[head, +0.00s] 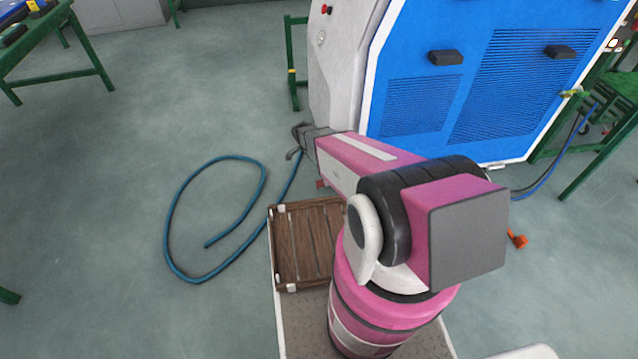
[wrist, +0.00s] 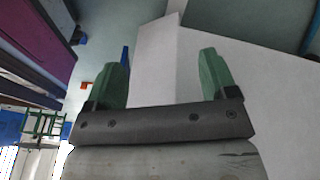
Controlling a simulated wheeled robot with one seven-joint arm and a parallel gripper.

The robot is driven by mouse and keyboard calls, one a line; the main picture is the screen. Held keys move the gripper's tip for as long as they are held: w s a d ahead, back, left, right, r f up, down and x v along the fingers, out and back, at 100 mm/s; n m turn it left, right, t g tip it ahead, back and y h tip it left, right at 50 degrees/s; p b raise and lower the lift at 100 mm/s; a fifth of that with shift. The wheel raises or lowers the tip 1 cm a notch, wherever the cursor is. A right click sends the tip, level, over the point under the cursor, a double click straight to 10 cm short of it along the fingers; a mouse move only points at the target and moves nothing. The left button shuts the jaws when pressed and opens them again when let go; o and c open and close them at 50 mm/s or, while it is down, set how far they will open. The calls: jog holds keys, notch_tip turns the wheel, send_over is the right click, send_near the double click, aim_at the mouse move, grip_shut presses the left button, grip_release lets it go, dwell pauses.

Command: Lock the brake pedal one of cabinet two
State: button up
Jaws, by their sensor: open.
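The blue and white cabinet (head: 470,85) stands on the floor at the upper right in the head view. An orange pedal (head: 517,239) sits low near its right end. A second small orange piece (head: 320,183) shows near its left end, partly hidden by my arm. I cannot tell which pedal is number one. My gripper (head: 294,146) is at the left side of the cabinet's pale end. In the wrist view my gripper (wrist: 166,66) is open, with green fingers apart and nothing between them. A small orange-red piece (wrist: 86,86) shows left of the left finger, apart from it.
A blue hose (head: 168,225) lies looped on the floor at the left. A wooden slatted pallet (head: 308,240) is beside my arm's base. Green tables stand at the upper left (head: 55,60) and right (head: 600,135). The floor at the left is mostly clear.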

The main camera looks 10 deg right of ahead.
aim_at(320, 184)
jog(key=w+f+m, duration=0.1)
jog(key=f, duration=0.6)
jog(key=w+d+f+m, duration=0.1)
jog(key=f+m, duration=0.1)
jog(key=f, duration=0.5)
jog(key=w+d+f+m+h, duration=0.1)
jog(key=f, duration=0.6)
jog(key=shift+w+d+f, duration=0.1)
jog(key=shift+w, duration=0.15)
